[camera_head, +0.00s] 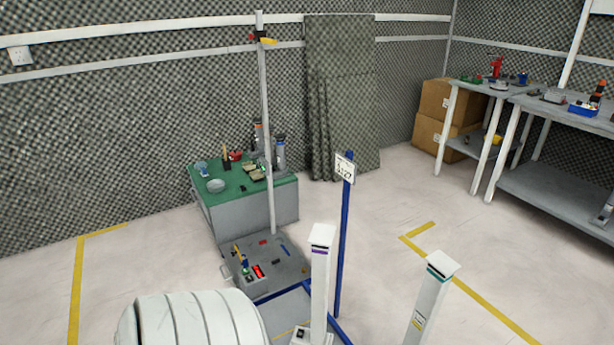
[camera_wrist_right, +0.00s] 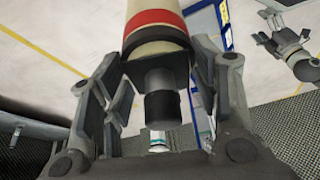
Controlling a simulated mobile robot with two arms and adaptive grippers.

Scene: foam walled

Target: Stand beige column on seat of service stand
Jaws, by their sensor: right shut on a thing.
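In the right wrist view my right gripper (camera_wrist_right: 158,105) is shut on the beige column (camera_wrist_right: 155,14), which has a red band and a dark narrower end between the fingers. Neither shows in the head view. In the head view a blue frame with an upright post (camera_head: 346,235) and a sign appears to be the service stand. A white column with a purple band (camera_head: 321,285) and one with a teal band (camera_head: 431,300) stand near it. The teal-banded column also shows in the wrist view (camera_wrist_right: 157,143). I cannot clearly make out the seat.
A green-topped bench (camera_head: 240,189) with small items stands behind a grey platform (camera_head: 285,262) with a tall pole. Shelving (camera_head: 560,180) and cardboard boxes (camera_head: 432,103) are at the right. Open floor (camera_head: 380,215) lies between.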

